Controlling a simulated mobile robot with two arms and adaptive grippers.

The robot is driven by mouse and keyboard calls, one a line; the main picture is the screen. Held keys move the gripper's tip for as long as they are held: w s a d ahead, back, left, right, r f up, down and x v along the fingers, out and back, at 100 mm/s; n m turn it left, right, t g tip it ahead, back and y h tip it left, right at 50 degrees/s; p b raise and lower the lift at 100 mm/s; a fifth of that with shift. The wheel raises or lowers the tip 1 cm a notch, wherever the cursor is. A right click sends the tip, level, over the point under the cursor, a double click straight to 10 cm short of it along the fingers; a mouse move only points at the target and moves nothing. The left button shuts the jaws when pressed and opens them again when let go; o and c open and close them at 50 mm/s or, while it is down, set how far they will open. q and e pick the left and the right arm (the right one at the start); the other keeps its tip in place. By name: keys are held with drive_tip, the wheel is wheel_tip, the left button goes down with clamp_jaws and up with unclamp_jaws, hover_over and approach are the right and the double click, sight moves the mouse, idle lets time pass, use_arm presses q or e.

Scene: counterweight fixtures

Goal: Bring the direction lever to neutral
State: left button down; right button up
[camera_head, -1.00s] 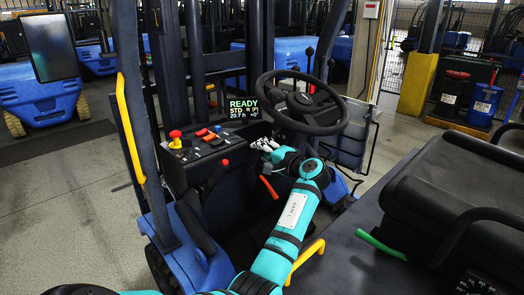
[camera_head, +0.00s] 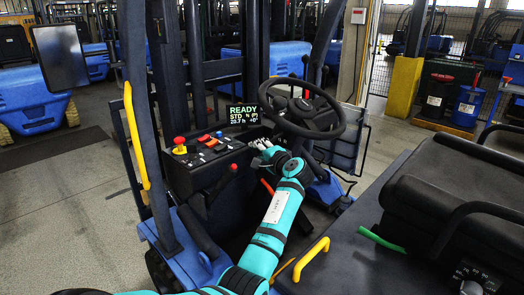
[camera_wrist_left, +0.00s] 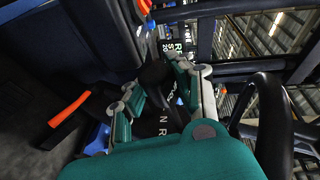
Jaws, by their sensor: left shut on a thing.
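My left gripper (camera_head: 262,150) is at the dash, just left of the steering column and below the display (camera_head: 242,115). In the left wrist view its fingers (camera_wrist_left: 158,88) close around the black knob of the direction lever (camera_wrist_left: 153,74). Letters including N and R are printed on the dark panel (camera_wrist_left: 166,122) beside the lever. The display reads READY, STD, and what looks like N (P). In the head view the gripper hides the lever. My right gripper is not in view.
The steering wheel (camera_head: 302,107) is close to the right of my left gripper. A control panel with a red knob (camera_head: 179,141) and several switches lies to the left. A red-handled lever (camera_head: 267,187) sits below. The seat (camera_head: 455,200) is at the right.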

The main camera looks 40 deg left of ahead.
use_arm(q)
drive_tip(key=shift+s+a+r+m+p, duration=0.1)
drive_tip(key=shift+a+r+m+p, duration=0.25)
drive_tip(key=shift+p, duration=0.1)
drive_tip(key=shift+a+m+t+h+p, duration=0.4)
drive_tip(key=shift+a+m+t+p, duration=0.15)
drive_tip(key=shift+m+t+p, duration=0.2)
drive_tip(key=c, duration=1.1)
unclamp_jaws()
drive_tip(key=shift+o, duration=0.2)
drive_tip(key=v, duration=1.2)
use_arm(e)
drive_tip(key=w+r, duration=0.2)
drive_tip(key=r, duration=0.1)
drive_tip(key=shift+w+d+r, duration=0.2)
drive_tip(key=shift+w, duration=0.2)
